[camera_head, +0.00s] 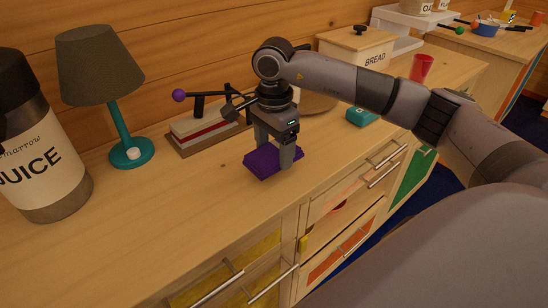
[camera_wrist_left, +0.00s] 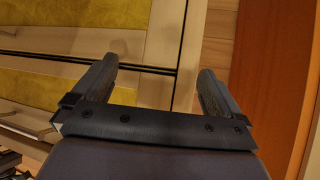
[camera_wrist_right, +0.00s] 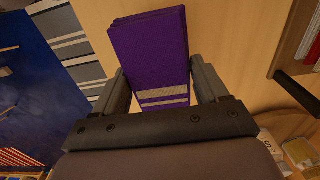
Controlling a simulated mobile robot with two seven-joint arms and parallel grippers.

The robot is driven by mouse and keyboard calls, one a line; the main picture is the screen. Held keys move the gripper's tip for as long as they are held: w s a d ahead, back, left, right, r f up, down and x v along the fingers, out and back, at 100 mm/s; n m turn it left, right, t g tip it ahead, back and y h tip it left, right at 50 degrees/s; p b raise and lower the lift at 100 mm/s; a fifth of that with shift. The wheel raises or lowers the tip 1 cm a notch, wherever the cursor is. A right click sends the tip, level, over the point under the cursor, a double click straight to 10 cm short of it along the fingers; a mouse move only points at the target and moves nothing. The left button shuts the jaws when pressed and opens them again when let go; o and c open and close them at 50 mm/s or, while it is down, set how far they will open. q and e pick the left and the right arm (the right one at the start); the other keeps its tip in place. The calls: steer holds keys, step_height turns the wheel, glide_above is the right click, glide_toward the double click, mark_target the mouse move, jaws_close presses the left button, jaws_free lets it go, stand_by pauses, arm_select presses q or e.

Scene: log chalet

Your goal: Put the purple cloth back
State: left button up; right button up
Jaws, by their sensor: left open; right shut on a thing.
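The purple cloth (camera_head: 262,164) is folded into a flat block with pale stripes near one end. My right gripper (camera_head: 279,160) reaches down over it and is shut on it. In the right wrist view the cloth (camera_wrist_right: 150,48) shows between the two fingers (camera_wrist_right: 165,80). It is at the wooden counter top (camera_head: 180,210); I cannot tell whether it rests on it or hangs just above. My left gripper (camera_wrist_left: 154,78) shows only in the left wrist view, open and empty, facing yellow drawer fronts (camera_wrist_left: 60,70).
A teal lamp (camera_head: 125,150) and a juice bottle (camera_head: 45,170) stand at the left. Behind the cloth is a brown rack (camera_head: 205,135) with red and white contents. A bread box (camera_head: 355,48), red cup (camera_head: 421,68) and teal item (camera_head: 361,116) stand right. The front-left counter is clear.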

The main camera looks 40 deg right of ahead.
mark_target(274, 150)
step_height(274, 150, down, 3)
steer(key=shift+f, duration=0.1)
steer(key=o, duration=0.9)
steer(key=shift+f, duration=0.1)
steer(key=shift+o, duration=0.2)
steer(key=shift+r, duration=0.45)
step_height(274, 150, up, 12)
steer(key=shift+f, duration=0.2)
